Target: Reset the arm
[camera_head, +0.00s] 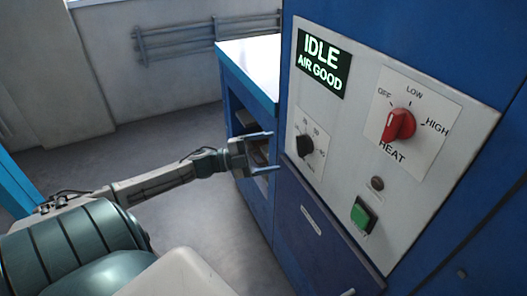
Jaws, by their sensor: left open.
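My left arm reaches in from the left, and its gripper (264,154) is open and empty in front of the dryer's blue cabinet. Its fingers point right, towards the control panel (440,194), and lie left of the black knob (304,146). I cannot tell how far the fingertips are from the panel. The panel has a red heat knob (399,125), a green button (362,214) and a display (320,64) reading "IDLE" and "AIR GOOD". The red knob's exact setting is hard to read. My right gripper is not in view.
A blue cabinet with a pale top (251,66) and open shelves stands behind the gripper. A drawer or door front (322,232) with a pale label lies below the panel. The grey floor (130,152) at left is mostly clear. Pipes run along the back wall.

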